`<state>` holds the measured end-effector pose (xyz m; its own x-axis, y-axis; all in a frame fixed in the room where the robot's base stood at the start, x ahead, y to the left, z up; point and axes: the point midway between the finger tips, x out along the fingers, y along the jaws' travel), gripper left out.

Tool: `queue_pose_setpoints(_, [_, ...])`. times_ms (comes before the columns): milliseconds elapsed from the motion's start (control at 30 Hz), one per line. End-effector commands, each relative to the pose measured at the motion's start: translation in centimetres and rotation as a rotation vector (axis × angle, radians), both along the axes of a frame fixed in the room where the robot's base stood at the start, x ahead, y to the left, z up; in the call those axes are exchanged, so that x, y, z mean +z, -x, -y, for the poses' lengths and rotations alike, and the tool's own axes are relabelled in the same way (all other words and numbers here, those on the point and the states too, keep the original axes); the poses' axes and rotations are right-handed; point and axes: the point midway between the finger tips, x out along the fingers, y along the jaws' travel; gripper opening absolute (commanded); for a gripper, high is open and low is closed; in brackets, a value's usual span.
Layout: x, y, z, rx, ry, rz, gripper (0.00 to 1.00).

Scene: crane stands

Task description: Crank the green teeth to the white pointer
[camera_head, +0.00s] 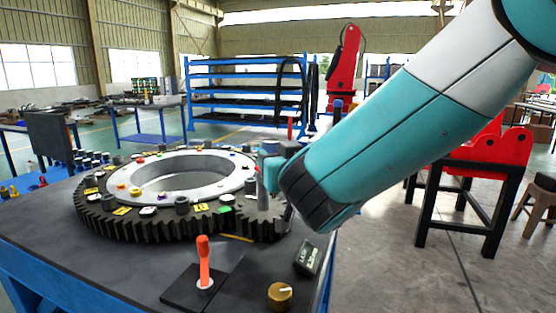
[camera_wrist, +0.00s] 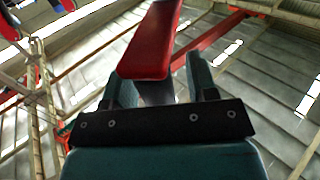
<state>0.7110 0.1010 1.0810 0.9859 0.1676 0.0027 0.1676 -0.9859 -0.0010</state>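A large dark toothed ring (camera_head: 150,228) lies flat on a table, with coloured patches around its rim. A green patch (camera_head: 223,210) is on its front right part. I cannot make out a white pointer for certain. My gripper (camera_head: 268,158) is at the ring's right side, beside a grey upright post (camera_head: 265,192), and is partly hidden by my arm. In the wrist view, my gripper's teal fingers (camera_wrist: 158,88) stand apart on either side of a grey part beneath a red bar (camera_wrist: 150,42). I cannot tell whether they touch it.
An orange upright handle (camera_head: 204,262) on a black plate, a brass knob (camera_head: 280,295) and a small dark box (camera_head: 308,257) stand at the table's front. A dark panel (camera_head: 50,137) is at the left. A red machine on a black stand (camera_head: 480,165) is at the right.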

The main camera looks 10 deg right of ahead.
Motion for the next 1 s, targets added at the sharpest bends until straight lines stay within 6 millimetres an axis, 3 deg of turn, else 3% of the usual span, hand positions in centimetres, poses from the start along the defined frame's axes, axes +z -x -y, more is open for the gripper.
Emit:
queue_pose_setpoints(267, [-0.3,1.0,0.0,0.003,0.000,-0.001,0.53])
queue_pose_setpoints(367, [-0.4,2.7,0.3,0.004,0.001,-0.001,0.53])
queue_pose_setpoints(800, [-0.4,13.6,2.1,0.010,-0.002,0.002,0.53])
queue_pose_setpoints(1000, [-0.5,16.2,2.6,0.003,-0.005,0.005,0.53])
